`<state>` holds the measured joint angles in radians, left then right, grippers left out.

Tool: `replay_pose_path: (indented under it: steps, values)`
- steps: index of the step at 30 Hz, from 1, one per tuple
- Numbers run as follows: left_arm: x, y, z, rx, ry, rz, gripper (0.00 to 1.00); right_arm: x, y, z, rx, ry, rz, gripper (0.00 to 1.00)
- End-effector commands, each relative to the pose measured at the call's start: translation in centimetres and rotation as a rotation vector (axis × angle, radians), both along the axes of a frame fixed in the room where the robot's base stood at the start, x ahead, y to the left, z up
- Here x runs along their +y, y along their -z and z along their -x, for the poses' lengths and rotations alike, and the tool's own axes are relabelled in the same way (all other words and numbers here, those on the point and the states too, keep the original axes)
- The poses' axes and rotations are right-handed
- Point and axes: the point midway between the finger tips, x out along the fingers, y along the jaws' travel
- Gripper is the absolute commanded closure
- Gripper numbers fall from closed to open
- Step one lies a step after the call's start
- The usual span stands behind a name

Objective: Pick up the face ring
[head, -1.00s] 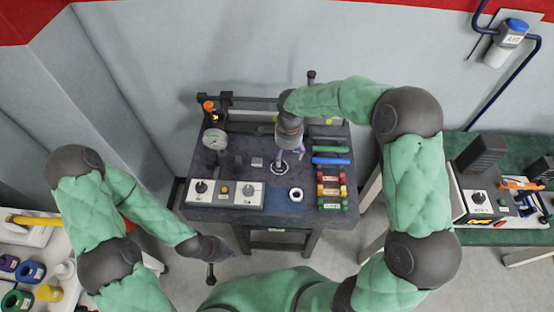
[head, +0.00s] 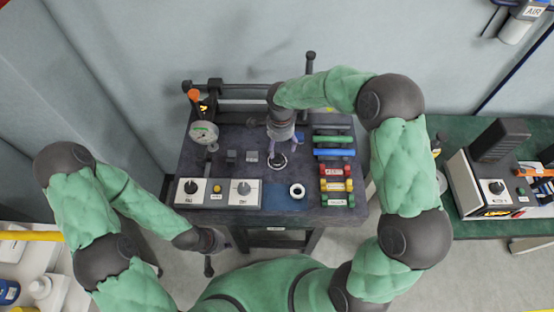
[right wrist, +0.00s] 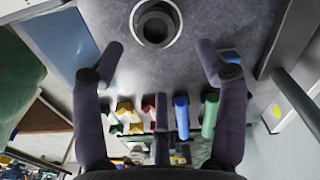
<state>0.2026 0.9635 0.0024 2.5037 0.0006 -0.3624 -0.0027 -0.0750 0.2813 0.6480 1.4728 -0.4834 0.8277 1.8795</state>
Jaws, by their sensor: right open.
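A pale grey ring (head: 277,161) with a dark round opening sits on the dark bench top (head: 235,140). It also shows at the top of the right wrist view (right wrist: 155,23). A white ring (head: 297,190) lies on a blue mat nearer to me. I cannot tell for certain which one is the face ring. My right gripper (head: 281,150) points down over the grey ring. In the right wrist view its two fingers (right wrist: 158,60) are spread wide and hold nothing. My left gripper (head: 208,258) hangs low in front of the bench; its fingers are too unclear to judge.
A row of coloured blocks and bars (head: 335,170) lines the bench's right side. A dark rail (head: 240,87) runs along the back. The blue mat (head: 284,203) is otherwise bare.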

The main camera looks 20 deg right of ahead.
Motion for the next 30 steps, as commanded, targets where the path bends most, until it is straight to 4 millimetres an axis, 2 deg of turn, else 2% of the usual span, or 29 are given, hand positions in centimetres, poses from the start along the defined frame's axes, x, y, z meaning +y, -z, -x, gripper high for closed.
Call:
replay_pose_path:
  steps: [2,11,18,26,29,30]
  values:
    - [0.0,0.2,0.0,0.000,0.000,0.000,1.00,0.0,1.3,0.1,0.002,0.001,0.000,0.27]
    - [0.0,0.6,0.0,0.000,0.000,0.000,1.00,0.3,3.5,0.0,0.002,0.000,-0.001,0.27]
    - [0.0,1.1,0.0,0.000,0.000,0.000,1.00,0.5,6.7,0.0,0.002,0.000,-0.001,0.27]
    - [0.0,1.1,0.0,0.000,0.000,0.000,1.00,0.5,7.0,0.0,-0.001,0.000,-0.001,0.27]
    - [0.0,1.1,0.0,0.000,0.000,0.000,1.00,0.5,7.0,0.0,0.000,0.000,-0.001,0.53]
    - [0.0,1.1,0.0,0.000,0.000,0.000,1.00,0.5,7.0,0.0,0.000,0.000,-0.001,0.64]
